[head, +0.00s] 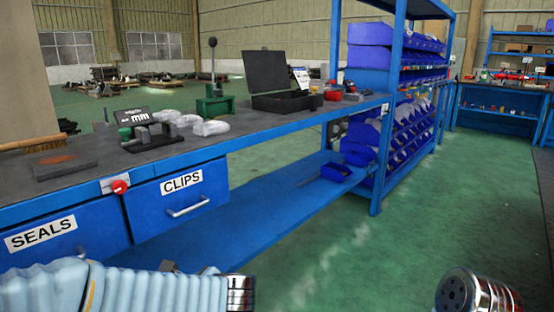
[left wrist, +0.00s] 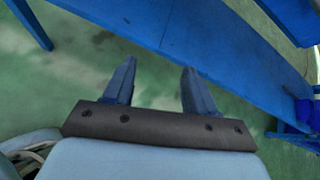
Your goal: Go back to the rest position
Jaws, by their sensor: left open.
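My left gripper shows in the left wrist view (left wrist: 158,85). Its two dark blue-grey fingers stand apart with nothing between them, over the green floor and close to a blue beam or shelf of the workbench. In the head view my left arm comes in along the bottom left in a pale blue ribbed sleeve, in front of the workbench (head: 240,188); its gripper cannot be made out there. At the bottom right a metal arm part of mine shows, and no right gripper fingers are visible.
The bench has drawers labelled SEALS (head: 65,235) and CLIPS (head: 180,195). On top are a caliper-like tool (head: 155,135), plastic bags (head: 210,128), a green press (head: 214,103) and an open black case (head: 283,95). A rack of blue bins (head: 385,60) stands beyond. The green floor (head: 400,235) at right is clear.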

